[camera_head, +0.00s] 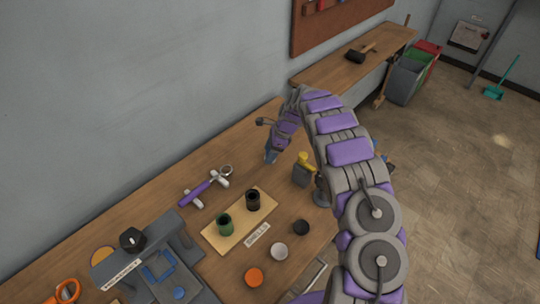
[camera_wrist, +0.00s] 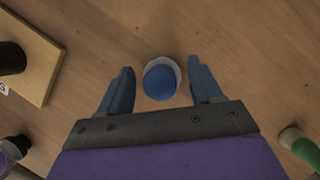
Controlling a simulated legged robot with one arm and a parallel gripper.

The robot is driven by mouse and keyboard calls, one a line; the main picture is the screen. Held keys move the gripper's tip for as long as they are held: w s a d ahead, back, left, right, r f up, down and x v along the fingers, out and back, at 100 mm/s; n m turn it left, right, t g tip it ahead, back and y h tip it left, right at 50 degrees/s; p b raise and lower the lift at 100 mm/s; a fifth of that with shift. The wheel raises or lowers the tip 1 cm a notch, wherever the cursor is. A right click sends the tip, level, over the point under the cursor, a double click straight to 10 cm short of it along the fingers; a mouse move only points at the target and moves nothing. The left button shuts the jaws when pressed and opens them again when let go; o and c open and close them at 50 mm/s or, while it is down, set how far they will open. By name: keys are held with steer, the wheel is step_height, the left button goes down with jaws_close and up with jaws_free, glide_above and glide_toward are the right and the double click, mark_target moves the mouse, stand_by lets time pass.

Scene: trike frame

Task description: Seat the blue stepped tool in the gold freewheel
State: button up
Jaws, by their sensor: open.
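My gripper (camera_wrist: 160,90) is open over the wooden bench, also seen in the head view (camera_head: 271,157). In the wrist view a round blue piece with a pale rim, seen end-on, lies between the two blue fingers; I take it to be the blue stepped tool (camera_wrist: 160,79). A gap shows on both sides, so the fingers do not grip it. I cannot make the tool out in the head view. No gold freewheel is clear; a gold-orange round thing (camera_head: 103,254) is partly hidden behind the grey machine at lower left, and I cannot tell what it is.
A pale board (camera_head: 218,236) holds a green cup (camera_head: 224,225) and a black cup (camera_head: 253,201). A purple frame (camera_head: 200,189) lies behind it. A yellow-topped grey block (camera_head: 303,174) stands near my arm. Orange, white and black round pieces lie in front. The grey machine (camera_head: 173,252) fills the left.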

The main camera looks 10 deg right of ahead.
steer(key=shift+r, duration=0.1)
steer(key=shift+c, duration=0.3)
steer(key=c, duration=1.1)
steer(key=shift+r, duration=0.1)
steer(key=shift+c, duration=0.2)
